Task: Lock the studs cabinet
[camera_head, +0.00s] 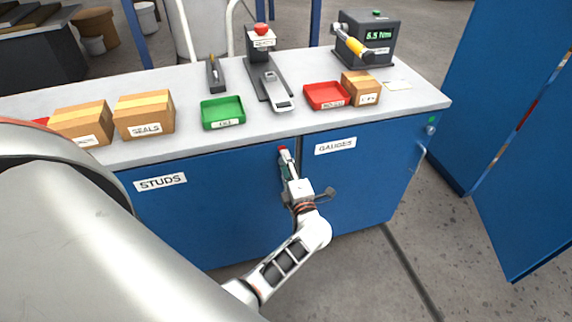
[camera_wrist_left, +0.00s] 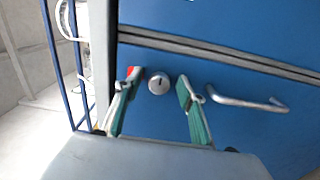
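The studs cabinet (camera_head: 215,205) is a blue door with a STUDS label (camera_head: 160,182) under the workbench, and it looks closed. Its lock (camera_wrist_left: 158,83) is a round silver knob with a dark slot in the left wrist view. A red marker (camera_wrist_left: 135,72) sits beside the lock, partly behind one fingertip. A silver bar handle (camera_wrist_left: 250,102) is to the right. My left gripper (camera_head: 285,158) is at the door's upper right edge. In the left wrist view its open fingers (camera_wrist_left: 158,92) stand either side of the lock; contact cannot be told. My right gripper is not in view.
The gauges cabinet (camera_head: 355,180) adjoins on the right, with a green marker (camera_head: 432,119) above its lock. The worktop (camera_head: 180,83) holds boxes, a green tray (camera_head: 222,111), a red tray (camera_head: 325,96) and tools. A blue panel (camera_head: 530,140) stands at right. Floor between is clear.

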